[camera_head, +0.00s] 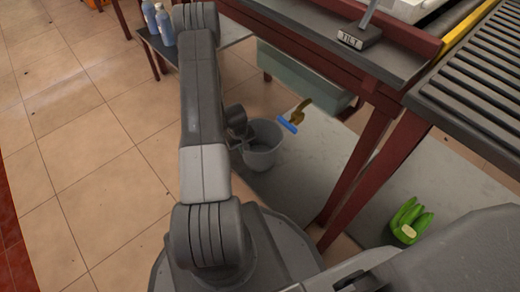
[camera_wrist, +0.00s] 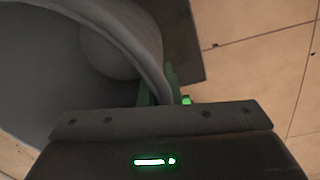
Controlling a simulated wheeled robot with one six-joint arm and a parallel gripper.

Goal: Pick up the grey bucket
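The grey bucket (camera_head: 262,157) stands upright beside the red-framed table, low near the floor, at the middle of the head view. My gripper (camera_head: 238,122) is at the bucket's left rim, partly hidden by my arm. In the wrist view the bucket (camera_wrist: 50,70) fills the upper left, and its curved rim runs down to my gripper (camera_wrist: 160,90). The green fingers are close together, one on each side of the rim, and look shut on it. The fingertips are partly hidden.
A blue-handled tool (camera_head: 287,125) with a yellow-brown end is just right of the bucket. The table leg (camera_head: 362,165) stands further right. Bottles (camera_head: 164,25) stand upper left. Tiled floor (camera_head: 90,130) at left is clear.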

